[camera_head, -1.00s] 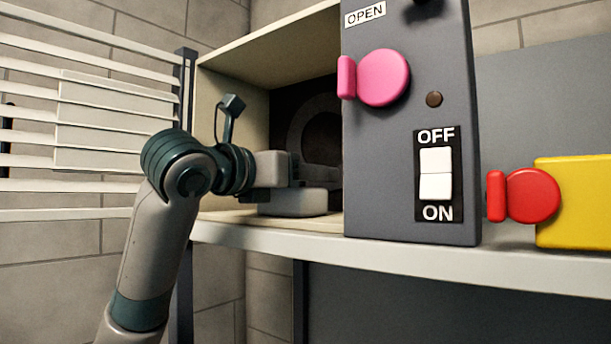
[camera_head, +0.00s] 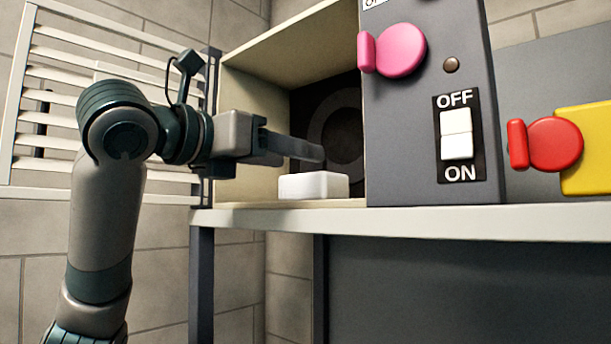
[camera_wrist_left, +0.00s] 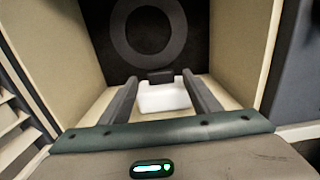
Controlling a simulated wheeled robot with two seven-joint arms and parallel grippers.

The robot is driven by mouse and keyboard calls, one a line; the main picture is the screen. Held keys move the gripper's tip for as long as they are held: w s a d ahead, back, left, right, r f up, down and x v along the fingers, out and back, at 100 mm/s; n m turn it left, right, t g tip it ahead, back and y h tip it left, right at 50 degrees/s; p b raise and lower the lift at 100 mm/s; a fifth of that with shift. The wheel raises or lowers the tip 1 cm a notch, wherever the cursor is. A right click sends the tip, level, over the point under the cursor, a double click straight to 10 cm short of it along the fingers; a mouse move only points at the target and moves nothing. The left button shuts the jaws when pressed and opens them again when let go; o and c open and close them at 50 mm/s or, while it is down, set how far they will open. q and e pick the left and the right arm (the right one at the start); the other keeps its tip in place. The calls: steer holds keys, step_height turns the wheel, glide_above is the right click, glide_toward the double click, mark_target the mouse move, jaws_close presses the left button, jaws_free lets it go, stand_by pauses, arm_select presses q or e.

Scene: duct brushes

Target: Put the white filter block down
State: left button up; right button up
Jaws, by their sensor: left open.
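The white filter block (camera_head: 314,186) rests on the floor of the open box (camera_head: 236,125), near its front edge. In the left wrist view the block (camera_wrist_left: 164,97) lies beyond and partly between my left fingers. My left gripper (camera_head: 305,148) is open and empty, reaching into the box from the left, above and in front of the block. The left wrist view also shows this gripper (camera_wrist_left: 158,88) with its two fingers apart. My right gripper is not in view.
A grey panel (camera_head: 415,130) with a pink knob (camera_head: 398,50) and an OFF/ON switch (camera_head: 456,134) borders the box on the right. A red knob (camera_head: 553,144) and yellow block (camera_head: 590,150) stand farther right. White slats (camera_head: 55,155) are at the left. A dark ring (camera_wrist_left: 155,32) marks the back wall.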

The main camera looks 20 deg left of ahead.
arm_select(q)
steer(key=shift+b+v, duration=0.3)
steer(key=shift+v, duration=0.7)
stand_by(0.7)
